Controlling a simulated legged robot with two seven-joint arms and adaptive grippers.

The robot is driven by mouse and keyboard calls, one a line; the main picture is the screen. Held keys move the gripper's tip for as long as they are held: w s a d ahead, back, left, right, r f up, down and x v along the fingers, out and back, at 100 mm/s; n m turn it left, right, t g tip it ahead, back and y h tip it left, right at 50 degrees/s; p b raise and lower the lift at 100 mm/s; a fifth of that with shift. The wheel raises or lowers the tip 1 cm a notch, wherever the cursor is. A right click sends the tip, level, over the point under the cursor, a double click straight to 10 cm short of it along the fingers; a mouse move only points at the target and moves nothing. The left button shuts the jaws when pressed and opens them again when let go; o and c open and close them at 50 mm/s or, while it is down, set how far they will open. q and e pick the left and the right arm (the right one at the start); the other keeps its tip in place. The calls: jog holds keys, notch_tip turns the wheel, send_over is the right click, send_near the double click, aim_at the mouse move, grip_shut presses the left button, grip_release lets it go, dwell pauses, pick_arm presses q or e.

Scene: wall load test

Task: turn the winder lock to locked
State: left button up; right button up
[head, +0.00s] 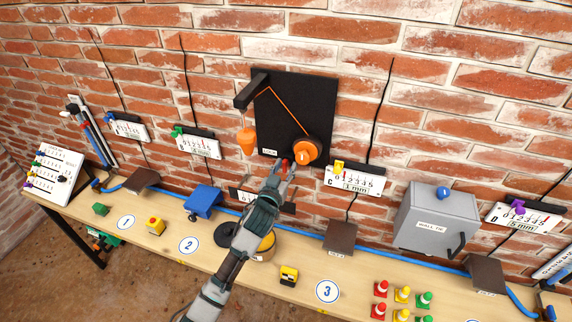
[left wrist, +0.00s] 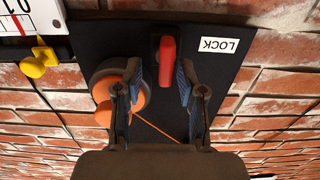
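The winder is an orange drum (head: 306,151) on a black wall panel (head: 310,95), with an orange cord running up to a bracket. The drum also shows in the upside-down left wrist view (left wrist: 118,90). The winder lock is a red lever (left wrist: 167,60) beside a white LOCK label (left wrist: 218,45). In the head view the lever is mostly hidden by my left gripper (head: 281,166). My left gripper in the wrist view (left wrist: 160,72) is open, its fingers on either side of the lever; contact cannot be told. My right gripper is not in view.
An orange weight (head: 247,139) hangs left of the drum. Gauge C (head: 356,181) with a yellow pointer is close at the right.

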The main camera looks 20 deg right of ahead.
pick_arm(q)
jog(key=shift+w, duration=0.35)
jog(key=shift+a, duration=0.15)
jog(key=shift+a, duration=0.15)
grip_shut()
jog(key=shift+s+d+r, duration=0.1)
jog(key=shift+d, duration=0.1)
